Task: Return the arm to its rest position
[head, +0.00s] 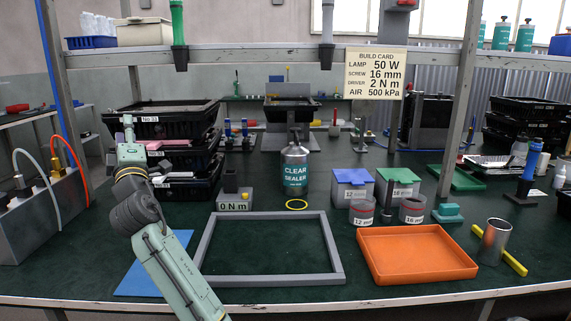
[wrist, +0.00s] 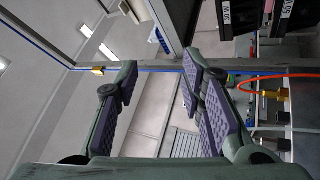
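My arm rises from the bottom of the head view at the left. Its end, my gripper (wrist: 160,82), points away toward the back left, near the stacked black bins (head: 160,125). In the wrist view its two purple-padded fingers stand wide apart with nothing between them. The fingers are hard to make out in the head view. The gripper looks raised above the green bench top (head: 285,205).
A grey frame (head: 335,262), a blue mat (head: 135,285) and an orange tray (head: 420,255) lie near the front. An orange hose (head: 70,155) arches at left; an upright post (head: 60,60) stands nearby.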

